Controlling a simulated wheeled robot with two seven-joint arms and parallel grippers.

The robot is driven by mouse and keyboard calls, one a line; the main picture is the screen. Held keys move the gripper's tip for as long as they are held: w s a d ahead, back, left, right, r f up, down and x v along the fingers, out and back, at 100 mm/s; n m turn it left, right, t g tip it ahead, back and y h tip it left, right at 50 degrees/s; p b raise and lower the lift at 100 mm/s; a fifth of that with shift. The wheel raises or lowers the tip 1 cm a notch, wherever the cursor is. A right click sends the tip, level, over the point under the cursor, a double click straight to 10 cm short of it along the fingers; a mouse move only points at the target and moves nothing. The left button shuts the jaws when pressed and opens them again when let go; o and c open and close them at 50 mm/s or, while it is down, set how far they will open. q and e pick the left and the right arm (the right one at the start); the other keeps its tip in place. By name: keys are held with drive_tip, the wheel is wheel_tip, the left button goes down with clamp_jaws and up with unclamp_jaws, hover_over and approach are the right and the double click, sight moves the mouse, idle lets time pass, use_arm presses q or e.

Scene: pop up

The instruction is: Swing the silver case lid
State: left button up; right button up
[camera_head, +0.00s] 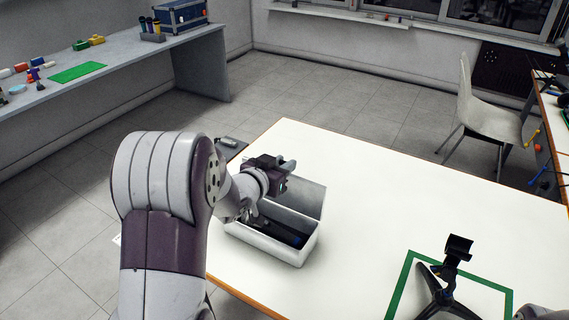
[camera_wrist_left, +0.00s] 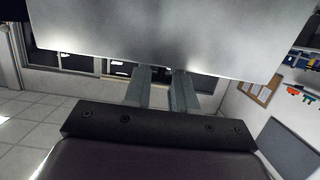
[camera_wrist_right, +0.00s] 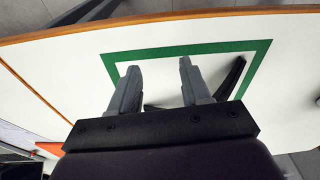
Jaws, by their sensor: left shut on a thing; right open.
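The silver case (camera_head: 296,257) stands on the white table near its left edge. Its lid (camera_head: 305,196) is raised, and the dark inside with dark contents shows. My left gripper (camera_head: 285,172) is at the top of the lid, shut on its edge. In the left wrist view the lid (camera_wrist_left: 165,35) fills the top as a grey panel, and the fingers (camera_wrist_left: 162,84) meet its lower edge. My right gripper (camera_wrist_right: 155,76) is open and empty above the table; only a sliver of the right arm shows in the head view.
A black stand (camera_head: 447,280) sits within a green taped outline (camera_head: 398,291) on the table's right part. The white table (camera_head: 390,190) is clear between it and the case. A side bench (camera_head: 125,55), a white chair (camera_head: 487,112) and another desk stand farther away.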

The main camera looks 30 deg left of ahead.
use_arm(q)
drive_tip(key=shift+s+r, duration=0.1)
drive_tip(key=shift+s, duration=0.15)
use_arm(e)
drive_tip(key=shift+s+r, duration=0.1)
drive_tip(key=shift+s, duration=0.1)
use_arm(q)
drive_tip(key=shift+w, duration=0.2)
use_arm(e)
drive_tip(key=shift+w, duration=0.2)
drive_tip(key=shift+r+p, duration=0.3)
drive_tip(key=shift+p, duration=0.1)
use_arm(q)
drive_tip(key=s, duration=0.3)
drive_tip(key=shift+s+a, duration=0.1)
drive_tip(key=shift+s, duration=0.15)
use_arm(e)
drive_tip(key=shift+r, duration=0.1)
use_arm(q)
drive_tip(key=s, duration=0.1)
drive_tip(key=s+f, duration=0.1)
drive_tip(key=s, duration=0.1)
drive_tip(key=shift+s+a, duration=0.1)
drive_tip(key=shift+s, duration=0.15)
drive_tip(key=shift+s+f, duration=0.1)
